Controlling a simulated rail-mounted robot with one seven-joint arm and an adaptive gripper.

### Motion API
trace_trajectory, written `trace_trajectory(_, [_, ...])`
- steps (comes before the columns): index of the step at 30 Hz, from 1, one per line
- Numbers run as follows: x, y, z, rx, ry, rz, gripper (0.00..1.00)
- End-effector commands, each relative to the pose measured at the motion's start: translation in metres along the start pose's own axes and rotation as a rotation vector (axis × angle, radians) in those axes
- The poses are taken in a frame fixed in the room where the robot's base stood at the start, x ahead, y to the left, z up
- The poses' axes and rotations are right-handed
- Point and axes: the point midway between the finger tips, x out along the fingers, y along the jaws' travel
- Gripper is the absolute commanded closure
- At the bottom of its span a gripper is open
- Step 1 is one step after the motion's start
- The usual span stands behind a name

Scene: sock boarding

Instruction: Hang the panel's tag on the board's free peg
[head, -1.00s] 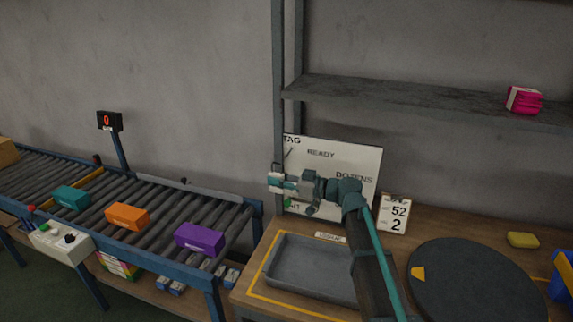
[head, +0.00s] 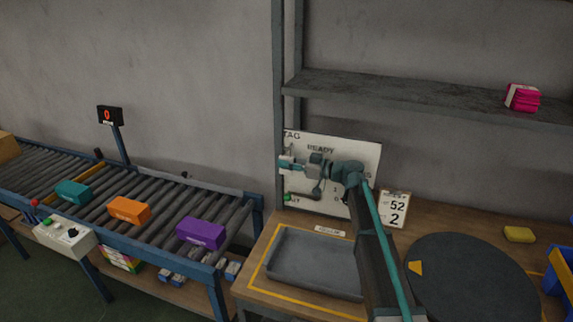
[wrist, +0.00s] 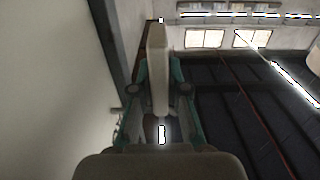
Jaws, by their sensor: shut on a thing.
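The white board (head: 350,152) stands upright against the back of the bench, with TAG at its upper left and READY beside it. My gripper (head: 288,164) is in front of the board's left part, a little below the word TAG. It is shut on a small pale tag (head: 284,159), seen edge-on. In the wrist view the tag (wrist: 158,65) is a pale upright slab between the teal fingers. A thin dark mark by TAG may be a peg, but it is too small to tell. My gripper and arm cover part of the board.
A grey tray (head: 315,265) lies on the bench below my arm, with a black round turntable (head: 470,280) to the right. A number card (head: 394,209) stands beside the board. The shelf (head: 420,97) is above, its post at the board's left. The control panel (head: 65,237) fronts the conveyor.

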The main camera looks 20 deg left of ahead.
Motion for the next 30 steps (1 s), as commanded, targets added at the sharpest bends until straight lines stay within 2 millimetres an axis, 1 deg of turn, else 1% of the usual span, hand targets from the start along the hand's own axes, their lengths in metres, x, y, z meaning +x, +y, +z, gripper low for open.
trace_trajectory(4, [0.0000, 0.0000, 0.0030, 0.000, 0.000, 0.000, 1.00])
trace_trajectory(17, [0.0000, 0.0001, 0.0036, 0.000, 0.000, 0.001, 1.00])
trace_trajectory(26, [0.0000, 0.0000, 0.0087, 0.000, 0.000, 0.001, 1.00])
trace_trajectory(27, [0.0000, 0.0000, 0.0074, 0.000, 0.000, 0.001, 0.81])
trace_trajectory(29, [0.0000, 0.0000, 0.0072, 0.000, 0.000, 0.001, 0.72])
trace_trajectory(30, [0.0000, 0.0000, 0.0073, 0.000, 0.000, 0.001, 0.65])
